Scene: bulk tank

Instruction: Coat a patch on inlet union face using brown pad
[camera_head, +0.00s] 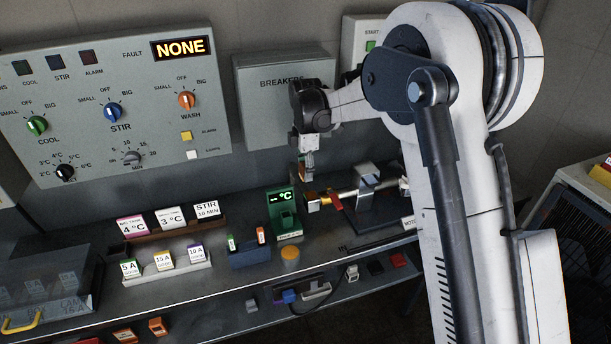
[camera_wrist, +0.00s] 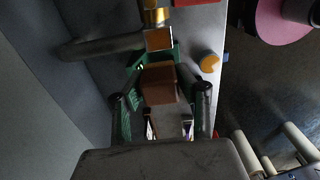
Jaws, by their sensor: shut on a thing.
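My gripper (camera_head: 307,172) points down at the back of the bench, just above the brass end of a short horizontal pipe. In the wrist view its two dark fingers (camera_wrist: 159,100) are shut on a brown block, the brown pad (camera_wrist: 160,84). The brass fitting, seemingly the inlet union (camera_head: 313,204), shows at the pipe's left end. In the wrist view the brass fitting (camera_wrist: 155,16) is just beyond the pad, with a square brownish face (camera_wrist: 159,39) towards it. A small gap seems to separate pad and face; contact cannot be told for certain.
A green temperature display (camera_head: 284,215) stands close left of the fitting. A red lever (camera_head: 335,200) sits on the pipe to its right. An orange round pot (camera_head: 290,253) is in front. Label racks (camera_head: 168,268) and a blue holder (camera_head: 249,257) stand left. The control panel (camera_head: 110,100) is behind.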

